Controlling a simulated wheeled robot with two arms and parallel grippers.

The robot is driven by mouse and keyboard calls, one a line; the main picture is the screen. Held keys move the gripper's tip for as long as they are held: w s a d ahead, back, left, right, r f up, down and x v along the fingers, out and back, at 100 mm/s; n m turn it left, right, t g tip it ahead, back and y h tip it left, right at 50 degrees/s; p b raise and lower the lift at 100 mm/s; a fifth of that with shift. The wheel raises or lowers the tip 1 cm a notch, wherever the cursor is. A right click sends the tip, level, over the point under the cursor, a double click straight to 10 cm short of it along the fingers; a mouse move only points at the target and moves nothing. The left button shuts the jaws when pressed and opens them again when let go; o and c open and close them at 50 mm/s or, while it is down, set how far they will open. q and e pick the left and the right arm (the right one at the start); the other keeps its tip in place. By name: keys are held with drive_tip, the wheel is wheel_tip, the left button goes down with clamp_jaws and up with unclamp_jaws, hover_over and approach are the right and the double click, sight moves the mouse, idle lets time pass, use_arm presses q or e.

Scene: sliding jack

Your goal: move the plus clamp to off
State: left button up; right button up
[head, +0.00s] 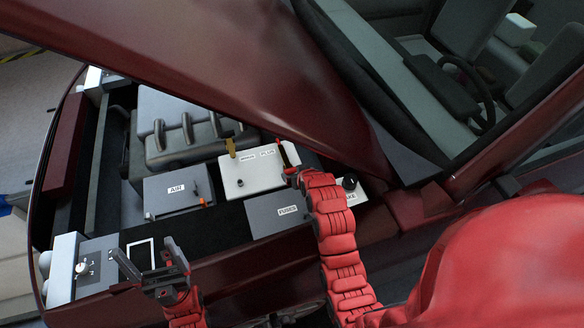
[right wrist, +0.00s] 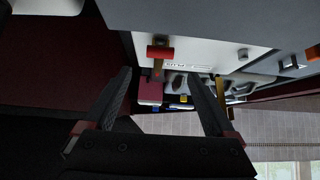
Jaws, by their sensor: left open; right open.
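The white battery box (head: 250,181) sits in the engine bay, labelled MINUS and PLUS on top. The plus clamp, a lever with a red crossbar grip, shows in the right wrist view (right wrist: 160,54) beside the PLUS label. In the head view my right gripper (head: 292,172) is mostly hidden. My left gripper (head: 147,254) is open and empty at the front left.
A yellow lever (head: 230,147) stands at the MINUS end. The grey AIR box (head: 178,191) is left of the battery, and the FUSES box (head: 276,214) is in front. The raised red hood (head: 200,65) overhangs the bay close behind the battery.

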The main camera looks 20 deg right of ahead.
sight(291, 170)
drive_tip(key=shift+p+x, duration=1.15)
drive_tip(key=shift+x, duration=2.9)
clamp_jaws()
